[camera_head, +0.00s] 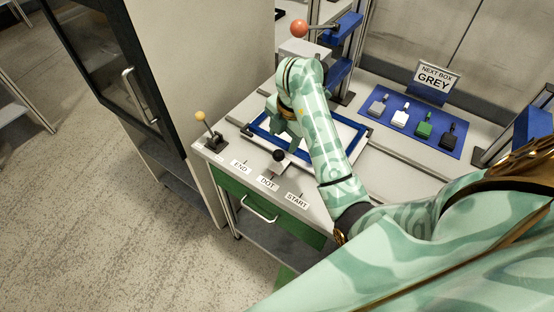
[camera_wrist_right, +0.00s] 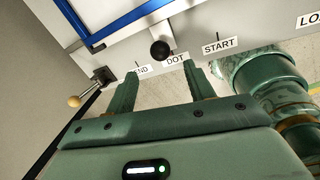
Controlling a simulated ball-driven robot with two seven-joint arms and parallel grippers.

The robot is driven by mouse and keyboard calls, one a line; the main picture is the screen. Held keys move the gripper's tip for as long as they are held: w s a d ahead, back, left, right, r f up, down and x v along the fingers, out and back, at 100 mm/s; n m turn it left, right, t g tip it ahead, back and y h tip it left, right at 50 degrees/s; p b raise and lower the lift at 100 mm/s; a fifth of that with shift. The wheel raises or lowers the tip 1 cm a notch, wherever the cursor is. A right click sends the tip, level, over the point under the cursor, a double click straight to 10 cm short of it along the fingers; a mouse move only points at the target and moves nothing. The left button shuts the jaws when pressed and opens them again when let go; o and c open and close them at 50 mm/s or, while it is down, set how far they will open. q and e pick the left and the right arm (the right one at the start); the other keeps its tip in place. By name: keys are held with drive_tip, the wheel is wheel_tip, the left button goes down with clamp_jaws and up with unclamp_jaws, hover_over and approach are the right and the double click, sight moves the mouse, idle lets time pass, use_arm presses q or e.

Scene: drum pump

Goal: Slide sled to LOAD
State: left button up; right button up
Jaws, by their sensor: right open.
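The sled appears to be the pale plate with a blue frame (camera_head: 258,131) on the bench; its blue edge also shows in the wrist view (camera_wrist_right: 118,22). A black ball knob (camera_head: 278,155) sits at its front edge beside the DOT label (camera_head: 268,183); in the wrist view the knob (camera_wrist_right: 160,49) lies just beyond my fingertips. My right gripper (camera_head: 283,127) is open and empty, above the frame and close to the knob, apart from it. In the wrist view my right gripper (camera_wrist_right: 158,78) shows both fingers spread. The LOAD label (camera_wrist_right: 311,20) is cut off at the right edge. My left gripper is out of view.
END (camera_head: 240,167) and START (camera_head: 297,200) labels line the bench front. A yellow-knobbed lever (camera_head: 203,119) stands at the left corner, a red-knobbed lever (camera_head: 300,29) at the back. A blue mat (camera_head: 408,139) with several coloured pieces lies right, below a GREY sign (camera_head: 435,80).

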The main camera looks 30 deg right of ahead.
sight(279, 152)
drive_tip(key=f+b, duration=0.1)
drive_tip(key=f, duration=0.2)
drive_tip(key=w+f+b, duration=0.1)
drive_tip(key=f+b, duration=0.1)
drive_tip(key=f, duration=0.1)
drive_tip(key=w+f+b, duration=0.1)
drive_tip(key=f, duration=0.2)
drive_tip(key=shift+a+f, duration=0.15)
drive_tip(key=shift+f, duration=0.25)
